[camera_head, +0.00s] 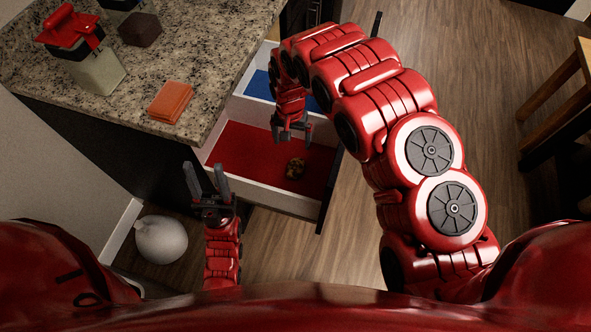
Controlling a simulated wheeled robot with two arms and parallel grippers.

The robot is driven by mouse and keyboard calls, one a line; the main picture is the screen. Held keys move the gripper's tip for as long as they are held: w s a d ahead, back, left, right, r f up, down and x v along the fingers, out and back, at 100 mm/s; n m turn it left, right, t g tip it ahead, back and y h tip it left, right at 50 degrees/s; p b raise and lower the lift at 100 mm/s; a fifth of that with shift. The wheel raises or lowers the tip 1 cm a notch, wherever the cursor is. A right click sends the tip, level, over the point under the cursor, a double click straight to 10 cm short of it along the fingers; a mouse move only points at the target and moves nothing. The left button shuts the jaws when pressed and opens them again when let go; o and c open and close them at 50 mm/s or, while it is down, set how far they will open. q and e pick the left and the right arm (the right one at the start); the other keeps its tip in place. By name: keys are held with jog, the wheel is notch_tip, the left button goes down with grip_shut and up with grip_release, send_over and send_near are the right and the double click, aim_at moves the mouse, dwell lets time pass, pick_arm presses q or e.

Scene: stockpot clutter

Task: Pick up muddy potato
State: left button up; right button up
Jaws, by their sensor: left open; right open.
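A small brown and yellowish lump, which looks like the muddy potato (295,168), lies on the red floor of an open drawer (272,196). My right gripper (291,138) reaches down over the drawer, above and slightly left of the potato in the picture. It is open and apart from the potato. My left gripper (207,180) is open and empty, pointing up in the picture, left of the drawer near the counter's front edge.
A granite counter (150,60) carries an orange block (171,102), a red-lidded container (92,62) and a dark block (139,29). The drawer has a blue section (258,84). A whitish bag-like object (160,239) sits on the floor. A wooden stool (556,90) stands at right.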

jog(key=p, duration=0.2)
send_near(296, 166)
jog(key=f, duration=0.5)
jog(key=shift+s+a+f, duration=0.2)
jog(key=shift+a+f, duration=0.1)
jog(key=shift+a, duration=0.05)
jog(key=shift+w+d+f+b, duration=0.1)
jog(key=shift+f+b, duration=0.15)
jog(key=shift+f, duration=0.25)
jog(key=shift+w+d+f+b, duration=0.15)
jog(key=shift+f+b, duration=0.1)
jog(key=shift+f, duration=0.3)
jog(key=shift+d+f+b, duration=0.15)
jog(key=shift+f+b, duration=0.25)
jog(key=shift+f, duration=0.25)
jog(key=shift+f+b, duration=0.9)
jog(key=shift+f, duration=0.05)
